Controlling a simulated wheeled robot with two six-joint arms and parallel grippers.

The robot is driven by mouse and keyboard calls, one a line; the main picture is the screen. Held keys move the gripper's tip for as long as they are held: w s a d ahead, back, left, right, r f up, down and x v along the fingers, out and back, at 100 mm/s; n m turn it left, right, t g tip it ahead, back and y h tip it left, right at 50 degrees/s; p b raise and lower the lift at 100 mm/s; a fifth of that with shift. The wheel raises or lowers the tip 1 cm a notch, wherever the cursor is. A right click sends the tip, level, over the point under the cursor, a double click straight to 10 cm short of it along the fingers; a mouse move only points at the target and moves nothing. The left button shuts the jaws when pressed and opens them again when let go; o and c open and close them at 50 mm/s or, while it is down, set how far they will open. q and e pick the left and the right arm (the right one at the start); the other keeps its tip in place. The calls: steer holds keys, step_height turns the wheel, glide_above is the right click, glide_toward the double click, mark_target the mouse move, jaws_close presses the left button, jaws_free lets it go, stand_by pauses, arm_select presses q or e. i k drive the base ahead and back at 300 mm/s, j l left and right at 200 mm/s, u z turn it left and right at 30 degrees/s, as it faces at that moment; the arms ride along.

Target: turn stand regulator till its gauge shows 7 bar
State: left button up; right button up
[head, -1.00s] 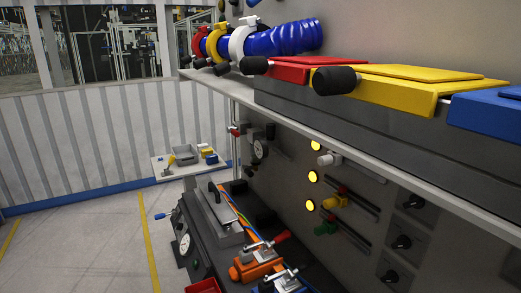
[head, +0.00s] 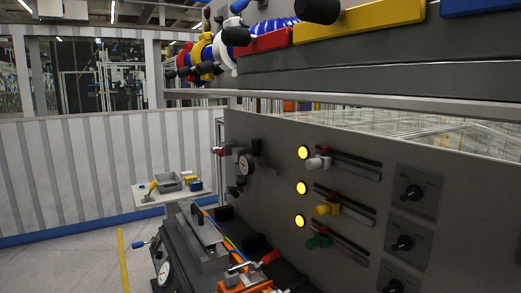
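A round white gauge (head: 245,164) with dark fittings sits on the left part of the grey panel (head: 280,195). A black knob (head: 256,146) is close beside it, and a small red-ended fitting (head: 218,151) is to its left. A second white gauge (head: 165,273) is on the front of the dark bench at lower left, near a blue-handled lever (head: 140,245). I cannot tell which gauge belongs to the stand regulator. Both dials are too small to read. Neither of my grippers is in view.
The panel has yellow lamps, coloured sliders (head: 318,163) and black rotary knobs (head: 402,243). A small side table (head: 150,194) stands at left. Floor is clear at lower left.

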mark_target(255, 143)
steer(key=i+j+z, duration=0.15)
steer(key=z, duration=0.35)
steer(key=j+z, duration=0.45)
steer(key=i+j+z, duration=0.1)
steer(key=j+z, duration=0.15)
steer(key=z, duration=0.25)
